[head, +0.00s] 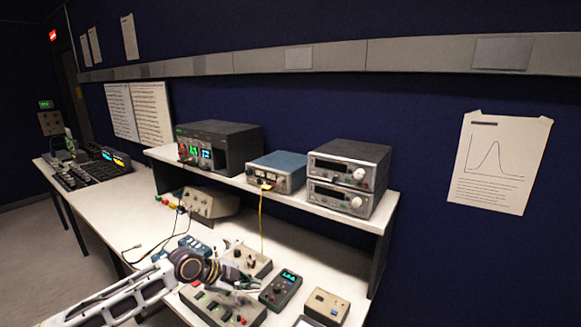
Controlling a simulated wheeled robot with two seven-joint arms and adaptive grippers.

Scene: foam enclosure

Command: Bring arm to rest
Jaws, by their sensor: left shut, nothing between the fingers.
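My left arm comes in from the lower left of the head view, over the workbench (125,215). Its gripper (246,284) is shut and empty, above or among the small control boxes at the front of the bench. I cannot tell whether it touches any of them. A grey control box (222,308) lies just below it, and another box with knobs (247,260) is just behind it. My right gripper is not in view.
A dark handheld meter (281,290) and a beige box (327,306) lie right of the gripper. A raised shelf (230,182) carries instruments, with a yellow cable (261,218) hanging down. A mixer-like console (90,170) stands far left. The bench's left middle is mostly clear.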

